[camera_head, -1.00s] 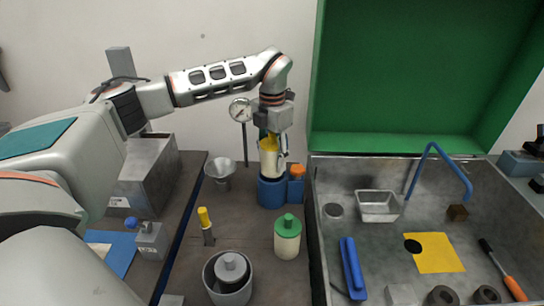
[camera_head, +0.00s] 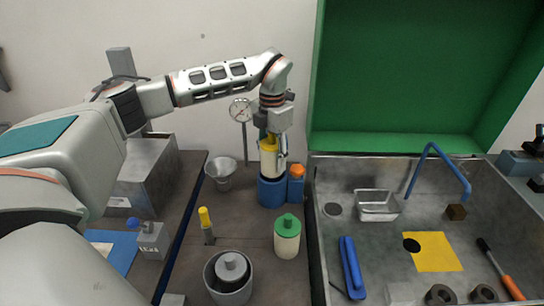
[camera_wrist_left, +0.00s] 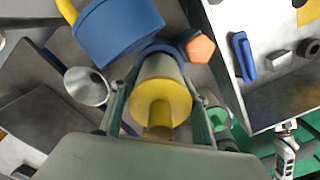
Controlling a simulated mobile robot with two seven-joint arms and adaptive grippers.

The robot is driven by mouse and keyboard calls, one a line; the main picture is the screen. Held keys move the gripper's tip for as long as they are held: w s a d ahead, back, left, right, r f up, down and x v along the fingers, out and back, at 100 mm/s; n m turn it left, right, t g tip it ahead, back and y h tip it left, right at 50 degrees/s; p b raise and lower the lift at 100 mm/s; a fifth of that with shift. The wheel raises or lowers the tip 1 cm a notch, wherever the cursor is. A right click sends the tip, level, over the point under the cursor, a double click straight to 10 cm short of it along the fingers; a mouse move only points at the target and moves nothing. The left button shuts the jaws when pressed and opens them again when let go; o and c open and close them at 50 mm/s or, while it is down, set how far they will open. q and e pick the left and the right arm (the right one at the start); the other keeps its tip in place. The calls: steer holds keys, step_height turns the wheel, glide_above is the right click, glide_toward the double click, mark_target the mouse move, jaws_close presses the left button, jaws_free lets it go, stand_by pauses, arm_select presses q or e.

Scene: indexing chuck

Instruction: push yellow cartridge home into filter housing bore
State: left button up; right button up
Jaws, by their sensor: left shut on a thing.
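The yellow cartridge (camera_head: 268,144), with a pale body below its yellow top, stands upright over the blue filter housing (camera_head: 271,192). Its lower end is at the housing's mouth, but how deep it sits in the bore cannot be told. My left gripper (camera_head: 275,142) comes down from above and is shut on the cartridge's upper part. In the left wrist view, the yellow cap (camera_wrist_left: 160,102) lies between the two fingers, with the blue housing rim (camera_wrist_left: 168,47) beyond it. The bore is hidden by the cartridge.
An orange-topped blue part (camera_head: 296,184) adjoins the housing on the right. A dial gauge (camera_head: 240,110) stands behind it, and a metal funnel (camera_head: 221,171) to its left. A green-capped bottle (camera_head: 287,238) stands in front. A metal sink (camera_head: 330,172) lies right.

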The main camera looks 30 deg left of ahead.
arm_select(q)
steer(key=shift+p, duration=0.45)
steer(key=shift+f+b, duration=0.7)
steer(key=shift+f, duration=1.15)
stand_by(0.8)
steer(key=o, duration=1.3)
step_height(320, 180, up, 12)
steer(key=shift+r, duration=0.1)
